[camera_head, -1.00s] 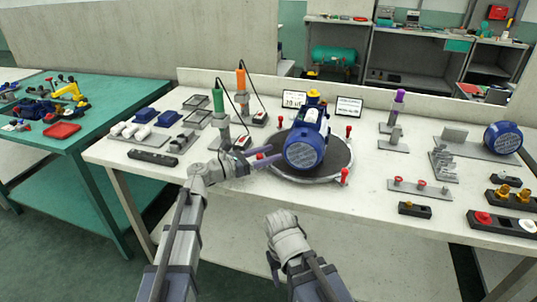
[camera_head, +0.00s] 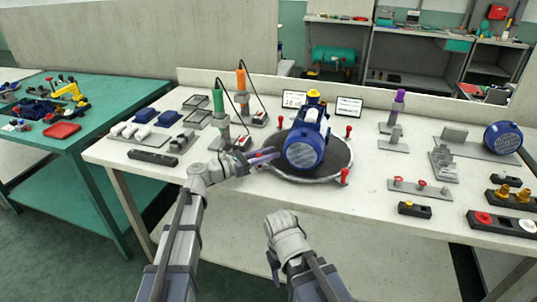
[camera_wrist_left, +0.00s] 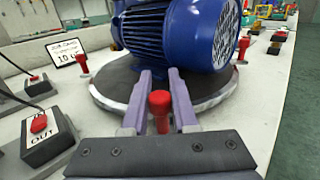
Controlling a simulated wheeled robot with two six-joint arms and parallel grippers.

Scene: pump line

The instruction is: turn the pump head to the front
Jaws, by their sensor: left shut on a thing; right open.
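The blue pump (camera_head: 304,152) stands on a round dark turntable (camera_head: 338,160) with red pegs on its rim, in the middle of the white bench. Its round blue end faces the front in the head view; its ribbed side and grey end grille show in the left wrist view (camera_wrist_left: 160,30). My left gripper (camera_head: 266,155) is at the turntable's left rim. Its purple fingers are shut on a red peg (camera_wrist_left: 160,102). My right gripper (camera_head: 287,232) is open and low in front of the bench; its fingers are hard to make out.
Green and orange-handled tools (camera_head: 218,105) with cables stand behind my left gripper. A red button box (camera_wrist_left: 42,130) is close to it. Two small display signs (camera_head: 348,106) stand behind the turntable. The bench's front middle is clear.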

